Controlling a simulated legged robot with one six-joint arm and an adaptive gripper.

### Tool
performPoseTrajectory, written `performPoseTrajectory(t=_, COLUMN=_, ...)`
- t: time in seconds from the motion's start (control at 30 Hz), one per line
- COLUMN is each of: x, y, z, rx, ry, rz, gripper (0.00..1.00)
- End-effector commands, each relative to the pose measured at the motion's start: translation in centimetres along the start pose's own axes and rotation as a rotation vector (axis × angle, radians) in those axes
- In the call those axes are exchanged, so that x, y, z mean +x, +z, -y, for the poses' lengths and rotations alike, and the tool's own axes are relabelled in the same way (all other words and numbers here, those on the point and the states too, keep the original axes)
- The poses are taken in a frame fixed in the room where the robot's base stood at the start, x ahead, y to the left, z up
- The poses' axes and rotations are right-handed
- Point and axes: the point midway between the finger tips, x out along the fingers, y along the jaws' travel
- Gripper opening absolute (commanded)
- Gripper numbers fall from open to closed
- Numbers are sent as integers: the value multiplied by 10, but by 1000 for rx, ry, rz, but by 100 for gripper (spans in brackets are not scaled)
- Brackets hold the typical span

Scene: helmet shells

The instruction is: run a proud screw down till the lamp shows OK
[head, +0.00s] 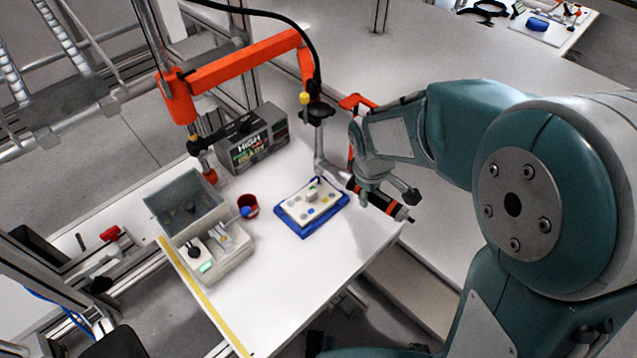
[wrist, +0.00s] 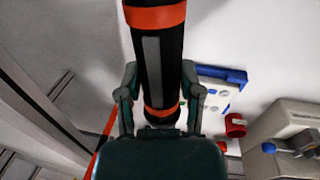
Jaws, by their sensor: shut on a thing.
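My gripper (head: 376,187) is shut on a black power screwdriver with orange bands (head: 392,207). The wrist view shows the screwdriver's body (wrist: 152,55) clasped between my two fingers (wrist: 160,95). The tool is tilted in the head view, to the right of the workpiece and apart from it. The workpiece is a pale plate (head: 318,209) with coloured spots and a small raised block, in a blue tray (head: 292,229). The tray also shows in the wrist view (wrist: 222,73). Individual screw heads are too small to tell. A dark box lettered "HIGH" (head: 258,140) stands behind; no OK is readable.
An orange jointed arm (head: 240,62) with a cable reaches over the table (head: 290,275). A red cup (head: 248,206), an open grey bin (head: 180,200) and a grey box with a green light (head: 206,267) stand left of the tray. The table's front is clear.

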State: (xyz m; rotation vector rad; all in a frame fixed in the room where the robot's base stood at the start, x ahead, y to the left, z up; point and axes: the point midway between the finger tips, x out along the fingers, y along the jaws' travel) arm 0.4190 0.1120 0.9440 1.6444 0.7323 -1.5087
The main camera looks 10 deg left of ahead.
Motion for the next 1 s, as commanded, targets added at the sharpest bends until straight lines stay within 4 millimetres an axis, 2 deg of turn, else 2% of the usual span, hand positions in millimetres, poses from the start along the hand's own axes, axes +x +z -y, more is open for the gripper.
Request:
performPoseTrajectory(t=0.5, x=0, y=1, z=1, rx=0, ry=-4, rz=4, gripper=0)
performPoseTrajectory(t=1.0, x=-40, y=0, z=-6, rx=1, ry=-1, rz=0, gripper=0)
